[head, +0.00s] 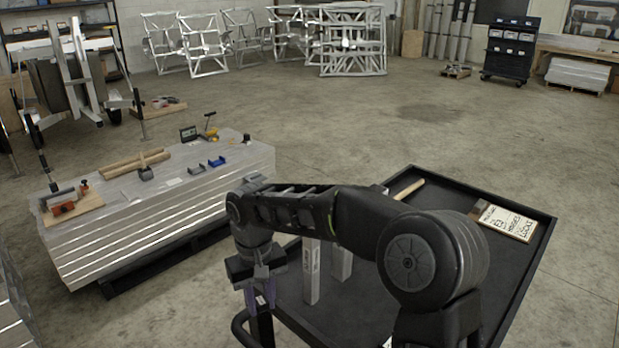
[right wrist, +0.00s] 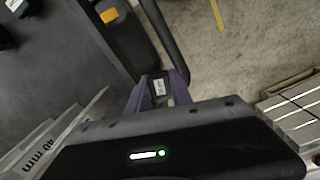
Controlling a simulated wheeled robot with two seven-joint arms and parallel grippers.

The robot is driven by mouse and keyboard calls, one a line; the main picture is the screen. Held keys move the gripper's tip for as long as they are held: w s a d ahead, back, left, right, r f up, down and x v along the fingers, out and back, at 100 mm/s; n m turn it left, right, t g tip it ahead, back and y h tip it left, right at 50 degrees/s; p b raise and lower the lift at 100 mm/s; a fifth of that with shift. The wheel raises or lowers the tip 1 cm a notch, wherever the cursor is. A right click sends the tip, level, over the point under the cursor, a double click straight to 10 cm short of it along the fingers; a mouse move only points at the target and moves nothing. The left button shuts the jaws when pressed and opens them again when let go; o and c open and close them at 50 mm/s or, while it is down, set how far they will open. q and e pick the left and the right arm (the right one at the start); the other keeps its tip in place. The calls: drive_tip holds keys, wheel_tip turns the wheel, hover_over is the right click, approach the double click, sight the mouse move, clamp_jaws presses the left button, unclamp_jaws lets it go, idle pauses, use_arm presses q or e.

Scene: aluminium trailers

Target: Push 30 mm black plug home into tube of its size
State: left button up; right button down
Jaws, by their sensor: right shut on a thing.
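My right gripper (head: 261,297), with purple fingers, is low over the near left edge of the black tray cart. In the right wrist view its fingers (right wrist: 159,92) are shut on a small dark piece with a white label, apparently the black plug (right wrist: 160,87); the label is too small to read. Two pale square tubes stand upright in the cart: a left tube (head: 311,272) and a right tube (head: 341,261), partly hidden by my arm. In the right wrist view the nearer tube (right wrist: 38,150) is marked 40 mm. The plug is apart from the tubes. My left gripper is not in view.
The black cart (head: 540,240) has a raised rim, a wooden handle (head: 409,190) and a lettered card (head: 503,222). Its right part is mostly clear. A bundle of aluminium profiles (head: 150,235) with tools on top stands to the left. Dark small pieces (right wrist: 22,9) lie in the cart.

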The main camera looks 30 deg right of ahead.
drive_tip(key=shift+w+a+r, duration=0.1)
drive_tip(key=shift+w+a, duration=0.05)
drive_tip(key=shift+w, duration=0.3)
drive_tip(key=shift+r, duration=0.15)
drive_tip(key=shift+s, duration=0.15)
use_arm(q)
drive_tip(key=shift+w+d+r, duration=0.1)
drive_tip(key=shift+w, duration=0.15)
